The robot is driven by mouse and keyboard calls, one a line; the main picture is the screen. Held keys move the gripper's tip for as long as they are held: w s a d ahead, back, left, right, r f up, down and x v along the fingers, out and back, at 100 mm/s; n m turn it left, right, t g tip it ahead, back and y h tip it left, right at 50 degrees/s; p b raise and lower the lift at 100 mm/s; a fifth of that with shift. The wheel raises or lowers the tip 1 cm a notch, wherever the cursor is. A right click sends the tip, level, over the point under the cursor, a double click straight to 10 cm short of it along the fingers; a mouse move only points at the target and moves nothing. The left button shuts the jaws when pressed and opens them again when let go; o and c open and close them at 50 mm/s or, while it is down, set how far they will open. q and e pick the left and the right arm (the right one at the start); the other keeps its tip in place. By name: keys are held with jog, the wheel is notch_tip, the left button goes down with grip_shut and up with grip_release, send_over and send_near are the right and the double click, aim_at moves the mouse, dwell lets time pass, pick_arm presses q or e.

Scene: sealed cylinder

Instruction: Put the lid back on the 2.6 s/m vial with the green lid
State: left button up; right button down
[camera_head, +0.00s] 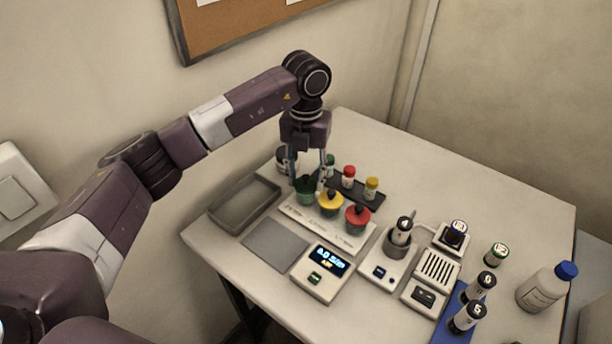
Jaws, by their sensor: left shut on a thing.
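A green-topped vial (305,197) stands at the left end of a white holder (297,213), under my left gripper. My left gripper (308,180) points down with its two fingers around the green lid (305,184) and is shut on it. The lid is at the vial's mouth, but I cannot tell whether it is seated. The "2.6" label cannot be read. A yellow-lidded vial (330,204) and a red-lidded vial (357,219) stand to the right in the same holder. My right gripper is not in view.
Behind, a black rack (360,195) holds small green-, red- and yellow-capped vials. A grey tray (243,204) and grey pad (275,246) lie left, with a meter (320,272) in front. Devices, dark vials and a blue-capped bottle (545,288) stand right. The table's back right is clear.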

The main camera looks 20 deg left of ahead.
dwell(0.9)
pick_arm(q)
jog(key=o, duration=0.9)
jog(key=shift+o, duration=0.4)
jog(key=o, duration=0.4)
jog(key=shift+r+p, duration=2)
jog(key=shift+r, duration=1.5)
